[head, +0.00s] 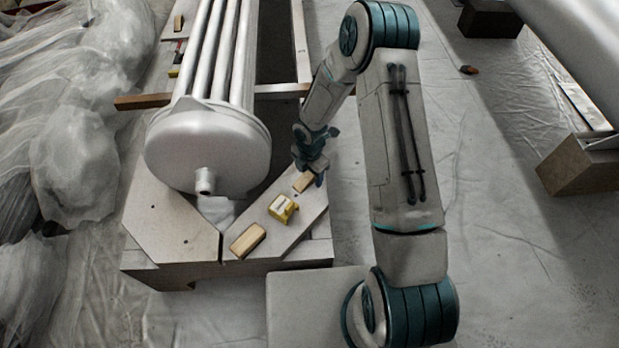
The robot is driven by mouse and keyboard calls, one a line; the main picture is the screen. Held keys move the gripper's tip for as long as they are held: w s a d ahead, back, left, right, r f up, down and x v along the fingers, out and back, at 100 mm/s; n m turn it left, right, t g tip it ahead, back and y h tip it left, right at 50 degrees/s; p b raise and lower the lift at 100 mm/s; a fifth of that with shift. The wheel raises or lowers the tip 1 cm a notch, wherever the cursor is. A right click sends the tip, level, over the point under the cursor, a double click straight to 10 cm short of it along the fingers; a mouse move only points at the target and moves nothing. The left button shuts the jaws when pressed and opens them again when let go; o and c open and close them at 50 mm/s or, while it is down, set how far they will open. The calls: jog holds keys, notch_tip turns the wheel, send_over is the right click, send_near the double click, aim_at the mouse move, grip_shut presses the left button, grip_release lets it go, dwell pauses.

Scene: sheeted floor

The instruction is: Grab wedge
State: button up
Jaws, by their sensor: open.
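A small tan wooden piece (303,182), which looks like a wedge, lies on the sloped grey board of the support block (292,235) under the big cylinder. My gripper (311,173) is open, pointing down right at this piece. The fingers partly cover its far end, and I cannot tell whether they touch it. A second, larger tan wooden wedge or block (247,240) lies lower on the same board, well apart from my gripper. A yellow tape measure (283,208) lies between the two wooden pieces.
A grey cylinder with pipes (208,150) rests on the block, left of my gripper. A wooden beam (282,90) crosses behind. Plastic sheeting (70,150) heaps at the left. The sheeted floor (510,230) at the right is mostly clear, with another support block (580,165) at the edge.

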jog(key=shift+r, duration=0.1)
jog(key=c, duration=1.1)
jog(key=shift+r, duration=0.1)
